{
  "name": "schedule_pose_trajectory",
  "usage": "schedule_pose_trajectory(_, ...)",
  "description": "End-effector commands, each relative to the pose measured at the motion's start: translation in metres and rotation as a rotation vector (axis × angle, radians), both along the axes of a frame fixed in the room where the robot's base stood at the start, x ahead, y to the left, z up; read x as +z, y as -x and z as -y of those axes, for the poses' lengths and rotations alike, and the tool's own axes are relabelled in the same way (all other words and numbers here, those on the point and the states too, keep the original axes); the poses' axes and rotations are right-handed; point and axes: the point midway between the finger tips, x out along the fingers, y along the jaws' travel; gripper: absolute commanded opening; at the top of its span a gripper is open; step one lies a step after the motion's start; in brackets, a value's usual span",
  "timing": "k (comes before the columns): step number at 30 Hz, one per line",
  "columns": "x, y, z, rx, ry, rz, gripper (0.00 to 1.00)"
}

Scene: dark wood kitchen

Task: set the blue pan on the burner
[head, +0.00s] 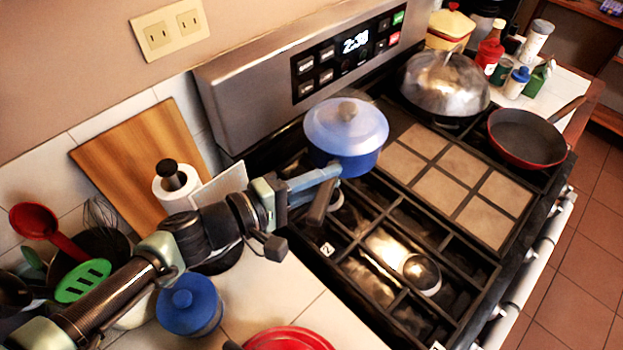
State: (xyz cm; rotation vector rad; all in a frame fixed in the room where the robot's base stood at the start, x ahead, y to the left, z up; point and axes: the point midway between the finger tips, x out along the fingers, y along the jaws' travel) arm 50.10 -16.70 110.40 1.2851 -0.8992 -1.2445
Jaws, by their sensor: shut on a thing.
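The blue pan (350,163), with a light blue lid (346,127) and grey knob on top, is over the back left part of the stove (410,235), in front of the control panel. It looks upright. I cannot tell whether its base touches the grate. My gripper (302,188) reaches in from the left and is shut on the pan's handle, at the pan's near left side. The burner under the pan is hidden by the pan and my gripper. A front left burner (421,273) is bare and lit by a bright reflection.
A metal dome lid (446,82) stands at the back right of the stove, and a red-rimmed skillet (527,138) at the front right. A tiled griddle (440,165) lies between. A blue lidded pot (189,305), paper roll (175,185) and utensils crowd the left counter.

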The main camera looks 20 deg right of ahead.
Motion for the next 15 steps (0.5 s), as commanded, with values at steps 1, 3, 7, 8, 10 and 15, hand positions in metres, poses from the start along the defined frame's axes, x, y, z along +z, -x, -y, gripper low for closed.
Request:
schedule_pose_trajectory(1,-0.004,0.002,-0.009,-0.001,0.005,0.004,0.00)
schedule_pose_trajectory(3,-0.010,0.005,-0.017,-0.004,0.006,0.004,0.00)
schedule_pose_trajectory(7,-0.022,0.007,-0.024,-0.005,0.008,0.004,0.00)
schedule_pose_trajectory(8,-0.026,0.007,-0.025,-0.005,0.008,0.004,0.00)
schedule_pose_trajectory(10,-0.039,0.008,-0.025,-0.006,0.009,0.002,0.00)
schedule_pose_trajectory(15,-0.065,0.008,-0.025,-0.005,0.008,0.003,0.00)
